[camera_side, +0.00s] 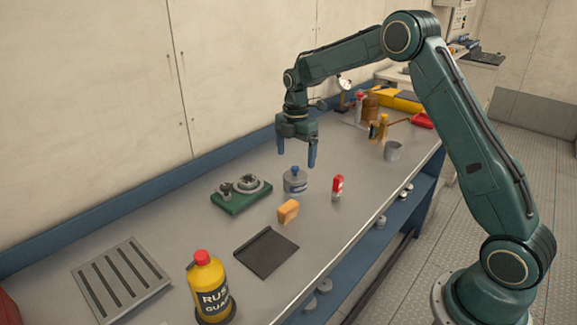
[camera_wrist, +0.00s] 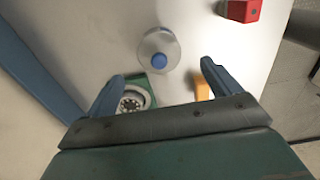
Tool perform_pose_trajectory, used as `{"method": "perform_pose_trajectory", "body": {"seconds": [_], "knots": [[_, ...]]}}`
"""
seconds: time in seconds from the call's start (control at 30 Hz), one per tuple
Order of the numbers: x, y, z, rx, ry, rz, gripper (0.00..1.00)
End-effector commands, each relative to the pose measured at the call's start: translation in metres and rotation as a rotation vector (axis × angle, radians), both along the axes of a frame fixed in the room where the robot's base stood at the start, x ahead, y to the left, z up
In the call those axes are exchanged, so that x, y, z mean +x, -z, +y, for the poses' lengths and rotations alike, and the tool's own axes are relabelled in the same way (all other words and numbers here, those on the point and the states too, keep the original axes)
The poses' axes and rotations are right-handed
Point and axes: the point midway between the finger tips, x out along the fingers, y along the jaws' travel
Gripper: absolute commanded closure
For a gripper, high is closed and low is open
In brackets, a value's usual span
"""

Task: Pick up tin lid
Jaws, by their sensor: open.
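A short round grey tin (camera_side: 295,186) with a label stands on the bench, with a blue knob (camera_side: 295,170) on top. I take its knobbed top to be the tin lid; the seam between lid and tin is too small to tell. In the wrist view the round pale top (camera_wrist: 150,44) with its blue knob (camera_wrist: 159,61) lies just ahead of the fingertips, between their lines. My gripper (camera_side: 296,157) is open and empty, pointing down above the tin. Its two blue fingers also show in the wrist view (camera_wrist: 162,75), apart from the tin.
A dark plate (camera_side: 266,253), slotted plate (camera_side: 121,279) and yellow bottle (camera_side: 208,280) lie nearer.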

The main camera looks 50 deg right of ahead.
Motion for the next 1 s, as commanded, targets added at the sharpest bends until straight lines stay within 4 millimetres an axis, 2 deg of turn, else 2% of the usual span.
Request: {"method": "perform_pose_trajectory", "body": {"seconds": [0.17,0.53,1.0], "knots": [[0.0,0.009,0.0,0.001,0.0,0.002,0.11],[0.001,0.048,0.0,0.001,0.0,0.002,0.11],[0.001,0.052,0.0,0.0,0.0,0.0,0.11]]}}
